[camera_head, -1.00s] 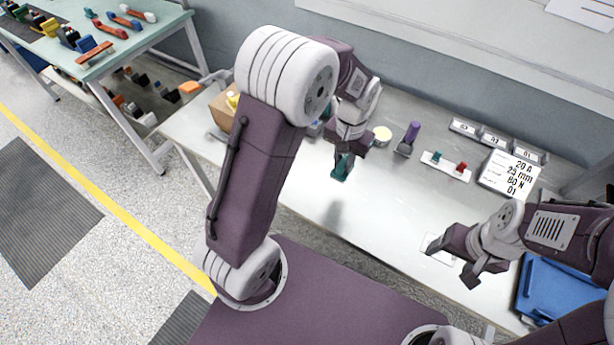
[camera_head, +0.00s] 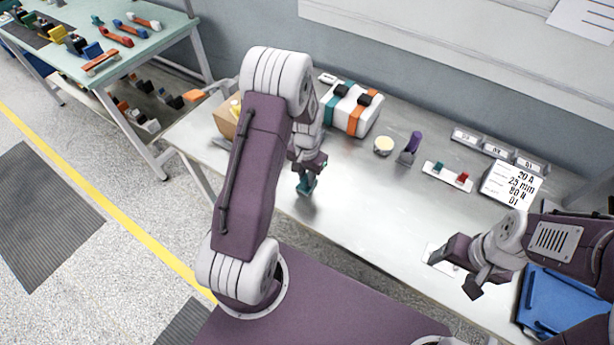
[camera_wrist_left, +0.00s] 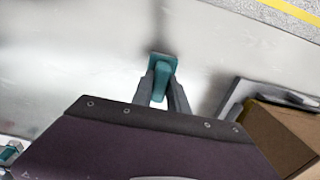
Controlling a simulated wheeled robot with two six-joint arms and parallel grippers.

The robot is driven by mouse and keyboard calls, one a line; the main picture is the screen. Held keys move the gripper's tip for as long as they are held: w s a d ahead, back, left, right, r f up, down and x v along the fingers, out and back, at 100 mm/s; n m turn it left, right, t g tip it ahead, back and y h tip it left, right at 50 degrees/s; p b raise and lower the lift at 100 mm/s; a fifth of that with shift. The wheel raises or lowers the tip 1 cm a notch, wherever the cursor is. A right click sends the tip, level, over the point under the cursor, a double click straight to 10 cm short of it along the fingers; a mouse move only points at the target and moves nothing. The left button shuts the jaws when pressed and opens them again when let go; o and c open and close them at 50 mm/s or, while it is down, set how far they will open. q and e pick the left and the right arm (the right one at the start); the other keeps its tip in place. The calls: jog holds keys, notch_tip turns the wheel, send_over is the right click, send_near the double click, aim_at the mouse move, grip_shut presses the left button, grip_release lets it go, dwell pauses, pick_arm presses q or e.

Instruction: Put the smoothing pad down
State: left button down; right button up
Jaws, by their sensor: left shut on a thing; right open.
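The smoothing pad, a small teal block with a teal grip (camera_head: 306,188), is held in my left gripper (camera_head: 309,174) over the left part of the grey workbench (camera_head: 345,210). In the left wrist view the teal pad (camera_wrist_left: 161,66) sits between the two dark fingers of the left gripper (camera_wrist_left: 162,88), which are shut on its grip. A shadow lies close by the pad; I cannot tell whether it touches the bench. My right gripper (camera_head: 453,274) is open and empty over the front right of the bench, by a white card.
A white case with teal and orange bands (camera_head: 352,108), a pale round tub (camera_head: 383,146), a purple-handled tool (camera_head: 411,147) and a white strip with teal and red pieces (camera_head: 447,175) stand behind. A cardboard box (camera_head: 226,118) is left; a blue tray (camera_head: 560,300) is right. The bench middle is clear.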

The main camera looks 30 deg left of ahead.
pick_arm(q)
jog(key=shift+f, duration=0.1)
jog(key=c, duration=1.3)
grip_release()
notch_tip(320, 180, up, 12)
jog(key=s+d+n+t, duration=0.1)
jog(key=s+d, duration=0.6)
jog(key=s, duration=0.5)
jog(key=shift+s+d, duration=0.3)
jog(key=shift+s, duration=0.05)
